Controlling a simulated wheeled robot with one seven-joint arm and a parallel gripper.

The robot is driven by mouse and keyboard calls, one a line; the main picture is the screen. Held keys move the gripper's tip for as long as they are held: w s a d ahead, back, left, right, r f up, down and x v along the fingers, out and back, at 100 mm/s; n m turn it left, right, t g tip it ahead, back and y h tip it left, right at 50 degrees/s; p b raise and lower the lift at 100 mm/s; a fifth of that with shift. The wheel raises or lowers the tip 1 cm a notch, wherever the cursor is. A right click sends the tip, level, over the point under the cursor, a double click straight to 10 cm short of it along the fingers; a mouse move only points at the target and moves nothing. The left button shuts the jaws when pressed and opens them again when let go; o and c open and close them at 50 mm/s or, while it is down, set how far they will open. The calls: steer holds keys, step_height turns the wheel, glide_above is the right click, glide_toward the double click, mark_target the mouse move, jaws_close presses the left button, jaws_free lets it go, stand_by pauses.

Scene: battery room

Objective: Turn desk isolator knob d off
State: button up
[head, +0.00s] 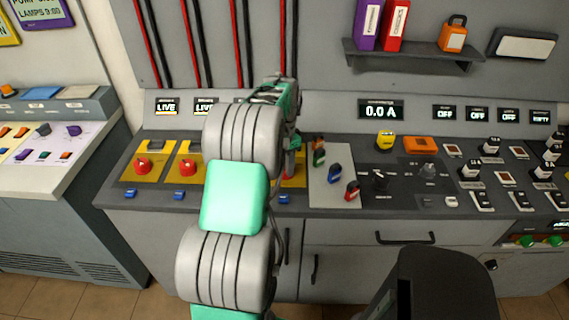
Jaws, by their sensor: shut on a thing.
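A row of isolator knobs runs along the left part of the desk, each on a yellow plate. Two red knobs show clearly, the leftmost (143,164) and the one beside it (187,168). The row's right-hand yellow plate (294,183) shows at my arm's right edge; I take this to be knob d's place. My gripper (291,160) is down over this plate, mostly hidden by my arm. It is shut on knob d, which is almost wholly covered, so its angle cannot be told. LIVE displays (166,106) stand behind the left knobs; knob d's display is hidden.
Right of the plate, a light panel (331,192) carries several small coloured handles (335,173) close to my gripper. A shelf (412,57) with binders hangs above.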

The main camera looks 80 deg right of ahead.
steer(key=o, duration=1.1)
steer(key=shift+s+d+r, duration=0.1)
steer(key=shift+s, duration=0.05)
steer(key=shift+o, duration=1.3)
steer(key=r, duration=0.7)
steer(key=shift+w+r+b, duration=0.2)
steer(key=shift+r+b, duration=0.15)
steer(key=shift+b, duration=0.05)
